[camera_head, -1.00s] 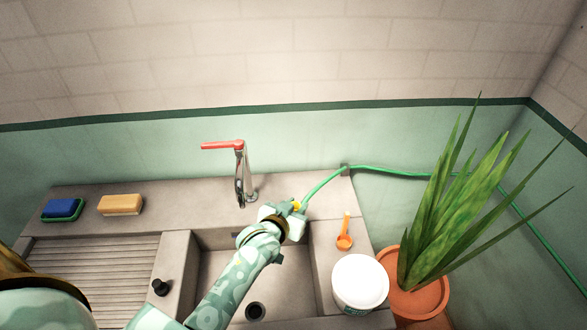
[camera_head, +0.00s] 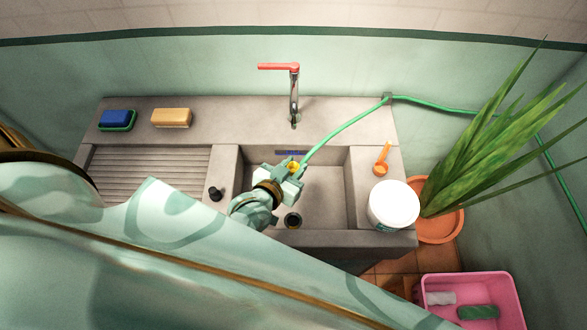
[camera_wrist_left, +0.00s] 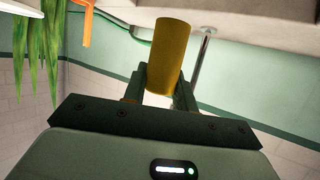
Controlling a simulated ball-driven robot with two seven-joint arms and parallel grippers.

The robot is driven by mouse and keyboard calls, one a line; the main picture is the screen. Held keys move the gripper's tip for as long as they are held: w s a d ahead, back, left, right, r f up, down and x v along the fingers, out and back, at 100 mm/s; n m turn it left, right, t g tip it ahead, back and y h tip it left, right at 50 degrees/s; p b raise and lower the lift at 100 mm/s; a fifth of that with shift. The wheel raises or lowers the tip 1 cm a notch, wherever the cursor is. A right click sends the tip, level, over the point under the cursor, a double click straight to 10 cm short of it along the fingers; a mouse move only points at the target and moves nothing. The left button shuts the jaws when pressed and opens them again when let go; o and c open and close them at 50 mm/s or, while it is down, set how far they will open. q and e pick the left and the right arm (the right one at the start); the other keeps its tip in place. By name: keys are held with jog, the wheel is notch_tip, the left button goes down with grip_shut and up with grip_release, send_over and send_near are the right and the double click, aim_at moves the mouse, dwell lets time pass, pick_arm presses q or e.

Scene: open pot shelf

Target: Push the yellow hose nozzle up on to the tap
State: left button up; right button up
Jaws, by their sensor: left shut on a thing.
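The yellow hose nozzle (camera_head: 292,166) is in my left gripper (camera_head: 293,173), over the sink basin. In the left wrist view the nozzle (camera_wrist_left: 170,52) stands between the two dark fingers of my left gripper (camera_wrist_left: 160,85), which are shut on it. The tap (camera_head: 294,95), a chrome spout with a red lever, rises behind the basin, farther back than the nozzle and apart from it. Its pipe also shows in the left wrist view (camera_wrist_left: 203,55), to the right of the nozzle. My right gripper is in neither current view.
The green hose (camera_head: 340,130) runs from the nozzle to the back wall. An orange scoop (camera_head: 382,158), a white tub (camera_head: 394,205) and a potted plant (camera_head: 440,222) stand right of the sink basin (camera_head: 325,200). A black knob (camera_head: 215,193) is left. Sponges (camera_head: 171,118) lie at the back left.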

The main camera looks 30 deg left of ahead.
aim_at(292, 124)
pick_arm(q)
jog(key=w+a+r, duration=0.1)
jog(key=w, duration=0.2)
jog(key=w+a+r, duration=0.1)
jog(key=w+a, duration=0.1)
jog(key=w, duration=0.1)
jog(key=w+a+r, duration=0.1)
jog(key=w, duration=0.2)
jog(key=shift+w+a+r+b, duration=0.25)
jog(key=shift+a+b, duration=0.05)
jog(key=shift+r+p, duration=0.3)
jog(key=shift+p, duration=0.15)
dwell(0.4)
jog(key=shift+w+r+p, duration=0.1)
jog(key=shift+r+p, duration=0.35)
jog(key=shift+p, duration=0.15)
dwell(0.8)
jog(key=o, duration=0.8)
jog(key=shift+o, duration=1.2)
